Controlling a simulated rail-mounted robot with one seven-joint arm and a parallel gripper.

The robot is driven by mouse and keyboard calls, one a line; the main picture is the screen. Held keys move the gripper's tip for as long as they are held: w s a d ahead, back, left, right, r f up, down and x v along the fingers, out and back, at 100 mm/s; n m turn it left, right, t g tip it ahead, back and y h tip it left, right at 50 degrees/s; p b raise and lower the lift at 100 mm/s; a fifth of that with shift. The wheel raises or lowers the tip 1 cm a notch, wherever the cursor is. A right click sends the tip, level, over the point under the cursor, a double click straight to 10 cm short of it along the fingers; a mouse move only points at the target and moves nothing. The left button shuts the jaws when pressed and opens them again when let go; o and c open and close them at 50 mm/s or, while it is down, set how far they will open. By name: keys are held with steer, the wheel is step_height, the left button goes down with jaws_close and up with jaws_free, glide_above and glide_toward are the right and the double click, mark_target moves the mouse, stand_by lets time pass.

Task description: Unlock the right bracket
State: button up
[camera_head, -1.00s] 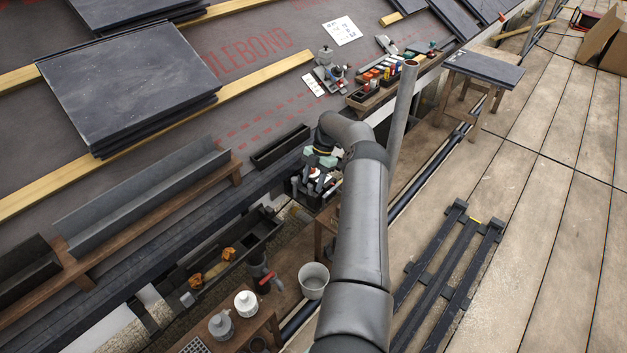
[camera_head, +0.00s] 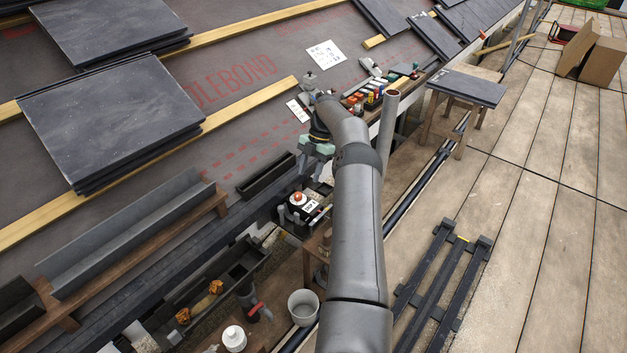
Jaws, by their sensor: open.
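My gripper (camera_head: 308,170) hangs at the end of the arm, pointing down with its jaws open. It is above and just behind a black crate (camera_head: 318,225) at the roof edge. A round white piece with an orange top (camera_head: 298,199) and a white label show in the crate. No part is clearly recognizable as the right bracket. Two small orange-brown pieces, one on the right (camera_head: 215,287) and one on the left (camera_head: 183,316), sit along the dark gutter (camera_head: 243,271). Whether these are brackets, and whether anything is locked, I cannot tell.
A grey bucket (camera_head: 303,307), a white bottle (camera_head: 234,338) and a red-handled fitting (camera_head: 256,309) stand in front. A grey upright pipe (camera_head: 389,130) is close right of my arm. Slate stacks (camera_head: 110,120) lie left. The plank deck (camera_head: 545,200) is mostly clear.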

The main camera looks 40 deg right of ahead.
steer(key=shift+p+v, duration=0.6)
steer(key=shift+v, duration=0.95)
steer(key=shift+a, duration=0.1)
